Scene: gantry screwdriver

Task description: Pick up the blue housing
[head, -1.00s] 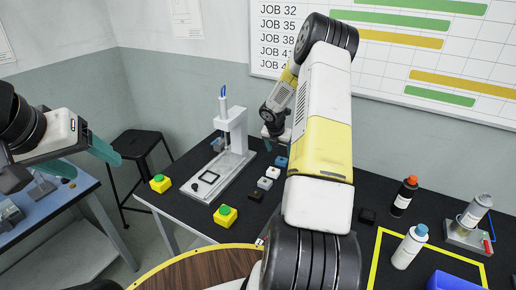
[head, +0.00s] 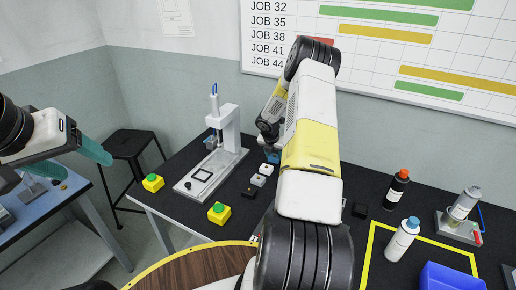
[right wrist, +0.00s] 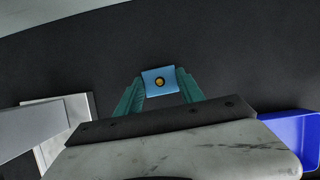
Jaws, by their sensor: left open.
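The blue housing (right wrist: 160,82), a small block with a round yellow-brown centre, lies on the black bench top between the teal fingertips of my right gripper (right wrist: 161,77) in the right wrist view. The fingers stand on either side of it, with little or no gap showing; firm contact cannot be made out. In the head view the blue housing (head: 272,157) is partly hidden by my right gripper and arm. My left gripper (head: 88,168) is open and empty at the left, over the side table and far from the housing.
White housings (head: 258,180) and a dark one (head: 249,191) sit close to the blue one. A white screwdriver stand (head: 212,172) is to the left, with yellow green-topped buttons (head: 219,213). Bottles (head: 402,240) and a blue bin (head: 450,277) are at the right.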

